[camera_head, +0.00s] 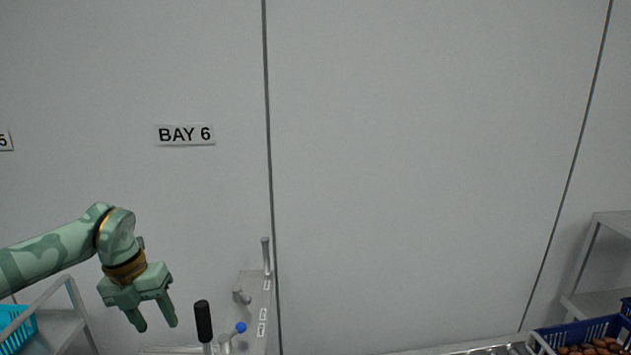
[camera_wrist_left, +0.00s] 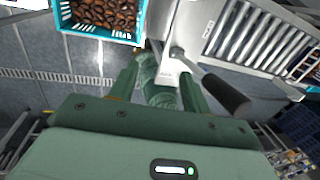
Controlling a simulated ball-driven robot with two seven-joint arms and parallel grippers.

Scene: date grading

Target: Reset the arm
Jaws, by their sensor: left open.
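My left arm is green and comes in from the left in the head view. Its left gripper (camera_head: 156,322) hangs fingers-down in front of the grey wall, left of an upright black handle (camera_head: 203,321). The two fingers are apart, and I see nothing held between them. In the left wrist view the left gripper (camera_wrist_left: 160,82) also shows spread fingers, with the black handle (camera_wrist_left: 227,95) just right of them. My right gripper is in neither view.
A turquoise crate of dates (camera_wrist_left: 140,38) and a roller conveyor (camera_wrist_left: 255,38) lie beyond the fingers. In the head view a blue crate of dates (camera_head: 540,335) stands lower right, beside a grey shelf (camera_head: 608,222).

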